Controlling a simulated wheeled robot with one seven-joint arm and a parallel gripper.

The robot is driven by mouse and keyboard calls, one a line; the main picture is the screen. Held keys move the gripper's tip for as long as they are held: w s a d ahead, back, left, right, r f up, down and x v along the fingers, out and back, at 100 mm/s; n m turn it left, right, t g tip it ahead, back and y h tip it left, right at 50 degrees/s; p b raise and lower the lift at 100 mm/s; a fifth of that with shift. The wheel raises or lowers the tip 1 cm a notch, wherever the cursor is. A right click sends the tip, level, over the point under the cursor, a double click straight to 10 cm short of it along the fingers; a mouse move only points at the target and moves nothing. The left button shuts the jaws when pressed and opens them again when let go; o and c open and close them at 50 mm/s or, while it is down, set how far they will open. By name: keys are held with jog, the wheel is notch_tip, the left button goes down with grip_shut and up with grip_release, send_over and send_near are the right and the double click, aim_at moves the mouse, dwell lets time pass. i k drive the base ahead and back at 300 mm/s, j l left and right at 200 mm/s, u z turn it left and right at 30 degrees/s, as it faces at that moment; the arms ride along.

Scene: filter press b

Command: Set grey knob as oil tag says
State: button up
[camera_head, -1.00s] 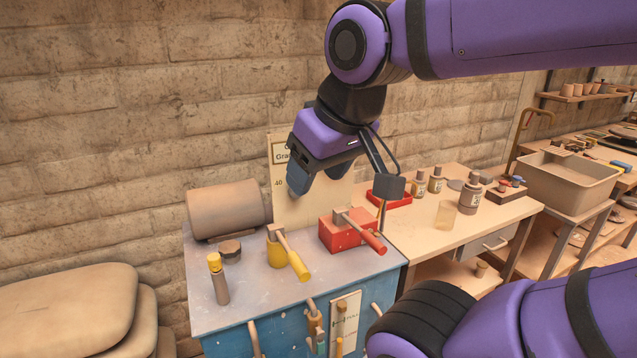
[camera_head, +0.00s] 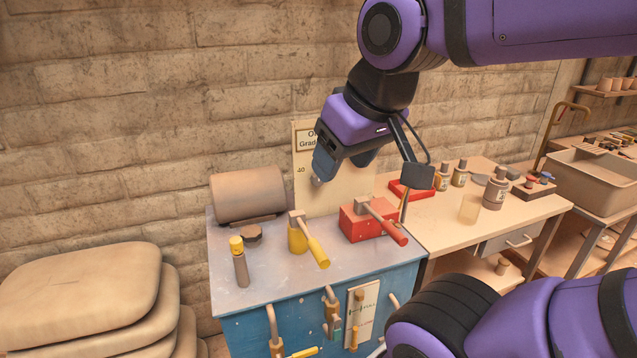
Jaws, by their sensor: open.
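My gripper (camera_head: 343,162) is open and points down in front of a pale upright board (camera_head: 335,198) at the back of the blue bench. A tag at the board's top left (camera_head: 306,140) is partly covered by my gripper; its readable part shows "O" and "Grad". A "40" mark stands lower on the board. A small greyish tip (camera_head: 317,181) shows just below my left finger; I cannot tell whether it is the grey knob. Nothing shows held between the fingers.
The blue bench (camera_head: 224,295) carries a brown cylinder (camera_head: 248,194), a yellow-capped bottle (camera_head: 240,262), a yellow-handled lever (camera_head: 313,247) and a red block with a red-handled lever (camera_head: 367,221). Several labelled bottles stand on the wooden table (camera_head: 425,223) at right. Stacked sacks (camera_head: 80,290) lie left.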

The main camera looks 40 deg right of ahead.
aim_at(313, 178)
jog(key=z, duration=0.7)
